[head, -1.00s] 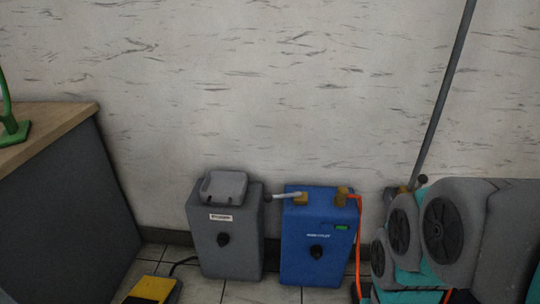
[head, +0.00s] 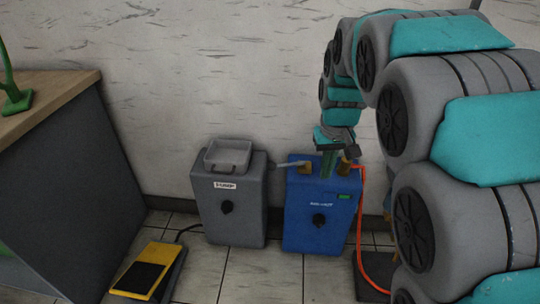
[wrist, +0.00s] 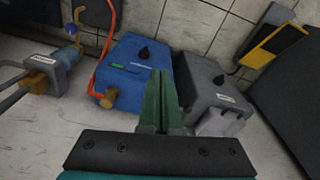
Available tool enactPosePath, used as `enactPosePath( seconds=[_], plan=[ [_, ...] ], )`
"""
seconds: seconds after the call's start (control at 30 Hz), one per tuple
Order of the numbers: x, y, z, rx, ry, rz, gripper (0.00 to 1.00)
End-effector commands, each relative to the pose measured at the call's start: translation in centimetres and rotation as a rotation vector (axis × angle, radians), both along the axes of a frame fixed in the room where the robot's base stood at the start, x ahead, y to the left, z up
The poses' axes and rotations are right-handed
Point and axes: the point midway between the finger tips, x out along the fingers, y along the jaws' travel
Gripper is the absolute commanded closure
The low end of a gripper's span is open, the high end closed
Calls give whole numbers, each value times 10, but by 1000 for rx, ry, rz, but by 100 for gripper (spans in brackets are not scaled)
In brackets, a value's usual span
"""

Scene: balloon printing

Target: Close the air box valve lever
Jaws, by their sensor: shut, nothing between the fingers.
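The blue box (head: 318,215) stands on the floor against the wall. On its top left is a brass fitting (head: 305,168) with a pale lever (head: 288,164) sticking out to the left, toward the grey box. My gripper (head: 327,172) points down over the box top, between the lever's fitting and the right brass fitting (head: 346,164). In the wrist view its green fingers (wrist: 161,84) are together and empty, in front of the gap between the blue and grey boxes. The lever is not visible there, perhaps behind the fingers. Contact cannot be told.
The grey box (head: 236,205) with a tray top stands close on the left. An orange hose (head: 361,215) runs down the blue box's right side. A yellow pedal (head: 143,272) lies on the floor by the table (head: 60,120). A pipe fitting (wrist: 45,70) shows in the wrist view.

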Motion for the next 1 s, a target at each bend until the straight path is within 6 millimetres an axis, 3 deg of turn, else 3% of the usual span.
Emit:
enactPosePath(
  seconds=[0.1,0.3,0.5,0.7,1.0],
  plan=[
    [54,25,-9,4,-41,59,100],
    [132,76,-27,27,-110,165,100],
    [185,127,-47,57,-165,263,100],
    [208,154,-59,78,-193,314,100],
    [212,159,-60,81,-199,321,100]
  ],
)
